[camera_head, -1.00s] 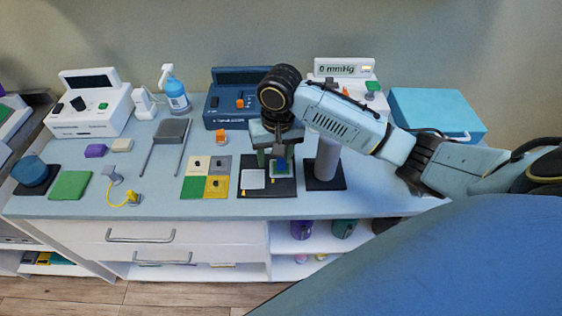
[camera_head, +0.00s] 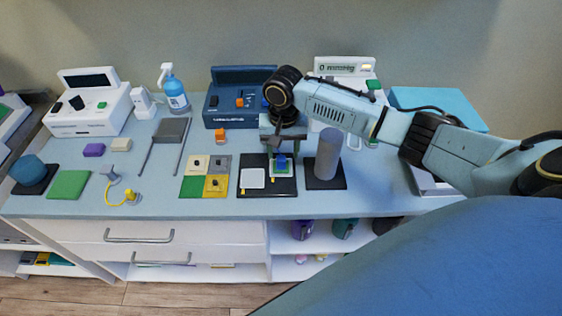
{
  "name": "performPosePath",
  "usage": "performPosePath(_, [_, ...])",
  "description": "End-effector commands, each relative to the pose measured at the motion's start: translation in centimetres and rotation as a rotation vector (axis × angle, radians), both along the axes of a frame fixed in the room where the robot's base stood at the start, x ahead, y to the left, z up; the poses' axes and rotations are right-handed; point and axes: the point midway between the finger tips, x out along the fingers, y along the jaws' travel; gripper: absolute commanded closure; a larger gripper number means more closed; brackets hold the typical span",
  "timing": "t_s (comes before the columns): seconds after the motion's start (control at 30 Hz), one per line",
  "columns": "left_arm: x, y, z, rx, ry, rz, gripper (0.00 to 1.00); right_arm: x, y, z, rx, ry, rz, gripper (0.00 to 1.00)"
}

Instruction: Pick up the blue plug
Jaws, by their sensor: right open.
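The small blue plug (camera_head: 281,161) stands on a green and white square at the right of a black mat (camera_head: 252,191). My right gripper (camera_head: 284,149) reaches in from the right and points down. It is open, just above and behind the plug, with its fingers partly covering the plug's top. I cannot tell whether a finger touches the plug. My left gripper is not in view.
A grey cylinder (camera_head: 327,155) stands upright close to the right of the gripper. A white square (camera_head: 253,178) lies on the mat's left. A four-colour board (camera_head: 193,187) lies further left. Device boxes line the back. The counter's front strip is clear.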

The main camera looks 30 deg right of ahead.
Motion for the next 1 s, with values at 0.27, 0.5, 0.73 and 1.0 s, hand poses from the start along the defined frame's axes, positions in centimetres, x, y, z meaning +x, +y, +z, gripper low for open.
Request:
performPosePath(0.27, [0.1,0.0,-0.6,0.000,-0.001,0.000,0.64,0.6,0.2,-3.9,0.000,0.001,0.001,0.51])
performPosePath(0.5, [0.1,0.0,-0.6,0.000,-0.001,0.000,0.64,0.6,0.2,-4.3,0.000,-0.001,0.001,0.51])
performPosePath(0.73, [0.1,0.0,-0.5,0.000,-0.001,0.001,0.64,0.6,0.2,-4.3,-0.001,-0.001,0.001,0.74])
performPosePath(1.0, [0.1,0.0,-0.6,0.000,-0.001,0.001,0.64,0.6,0.2,-4.2,-0.001,-0.001,0.001,0.90])
